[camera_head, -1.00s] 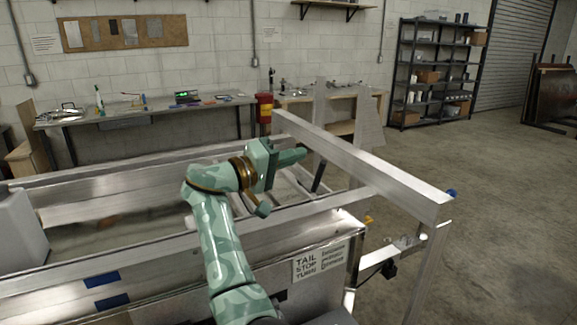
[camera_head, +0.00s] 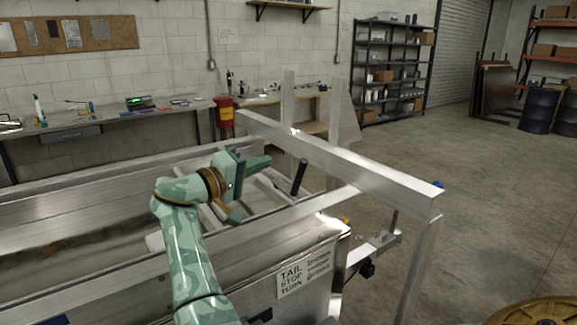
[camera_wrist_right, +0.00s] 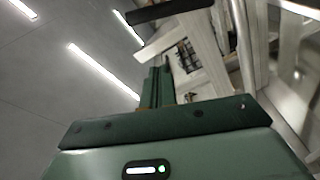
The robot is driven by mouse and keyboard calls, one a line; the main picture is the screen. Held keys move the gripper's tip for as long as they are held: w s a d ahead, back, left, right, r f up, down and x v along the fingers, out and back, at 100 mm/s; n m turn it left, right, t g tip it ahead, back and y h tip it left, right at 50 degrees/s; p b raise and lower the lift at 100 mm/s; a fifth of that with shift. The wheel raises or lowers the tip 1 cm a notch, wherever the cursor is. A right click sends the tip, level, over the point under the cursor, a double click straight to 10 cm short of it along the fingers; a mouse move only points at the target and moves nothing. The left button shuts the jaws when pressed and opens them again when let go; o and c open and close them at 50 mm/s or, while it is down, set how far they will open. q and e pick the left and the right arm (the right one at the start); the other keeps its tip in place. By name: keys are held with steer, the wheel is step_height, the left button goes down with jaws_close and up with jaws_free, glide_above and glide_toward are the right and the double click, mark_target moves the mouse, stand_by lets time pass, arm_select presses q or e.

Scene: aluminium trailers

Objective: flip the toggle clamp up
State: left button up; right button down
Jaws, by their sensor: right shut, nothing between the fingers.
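The toggle clamp shows as a lever with a black grip (camera_head: 300,177), standing up at a slight tilt inside the trailer frame. Its base is hard to make out behind the rails. In the right wrist view a black grip (camera_wrist_right: 168,10) crosses the top on a pale metal arm. My right gripper (camera_head: 260,163) is shut and empty. It is to the left of the black grip, with a visible gap between them. Its closed fingers (camera_wrist_right: 160,86) also show in the right wrist view. My left gripper is out of view.
An aluminium beam (camera_head: 340,161) runs across the trailer's end, beyond and right of the lever. The trailer's near side rail (camera_head: 275,224) lies below my arm, with a "TAIL STOP TURN" label (camera_head: 305,274) under it. Open floor (camera_head: 480,210) lies to the right.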

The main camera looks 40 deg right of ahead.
steer(key=s+d+f+p, duration=0.1)
steer(key=s+d+p, duration=0.1)
steer(key=d, duration=0.3)
steer(key=shift+s+d+f, duration=0.15)
steer(key=shift+s+d, duration=0.2)
steer(key=shift+s, duration=0.3)
